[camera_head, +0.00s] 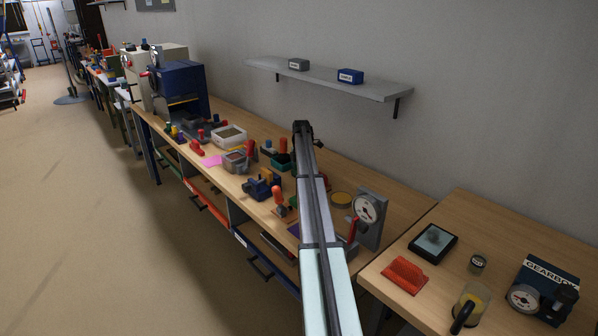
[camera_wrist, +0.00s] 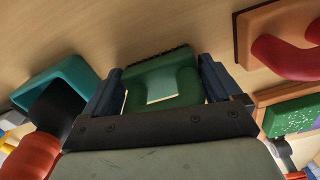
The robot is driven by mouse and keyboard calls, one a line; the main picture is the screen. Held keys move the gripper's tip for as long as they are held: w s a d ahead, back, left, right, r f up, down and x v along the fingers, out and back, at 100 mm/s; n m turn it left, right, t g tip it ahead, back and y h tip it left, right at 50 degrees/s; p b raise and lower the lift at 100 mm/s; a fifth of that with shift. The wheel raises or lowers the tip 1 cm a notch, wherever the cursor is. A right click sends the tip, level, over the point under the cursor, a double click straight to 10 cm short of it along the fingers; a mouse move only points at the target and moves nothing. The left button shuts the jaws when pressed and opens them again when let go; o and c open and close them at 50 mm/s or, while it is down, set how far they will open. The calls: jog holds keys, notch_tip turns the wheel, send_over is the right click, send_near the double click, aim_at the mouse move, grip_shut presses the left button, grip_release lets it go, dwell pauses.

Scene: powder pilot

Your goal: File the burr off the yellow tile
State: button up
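In the wrist view, my gripper (camera_wrist: 160,80) has its two dark blue fingers spread on either side of a green block (camera_wrist: 180,96). The block has a row of small black teeth on its far edge and a pale yellowish-green square patch (camera_wrist: 162,88) on its face. The fingers lie close along its sides; I cannot tell whether they grip it. In the head view my arm runs over the workbench and hides the fingers.
A teal holder (camera_wrist: 60,85) with a black and red tool stands left of the gripper. A red handle on a brown base (camera_wrist: 262,40) and a green board (camera_wrist: 290,117) are at right. The bench holds a grey dial gauge (camera_head: 369,212) and a white bin (camera_head: 229,136); a shelf (camera_head: 335,79) hangs behind.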

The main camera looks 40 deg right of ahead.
jog(key=c, duration=0.5)
jog(key=shift+r, duration=0.1)
jog(key=shift+r, duration=2.4)
jog(key=shift+c, duration=0.2)
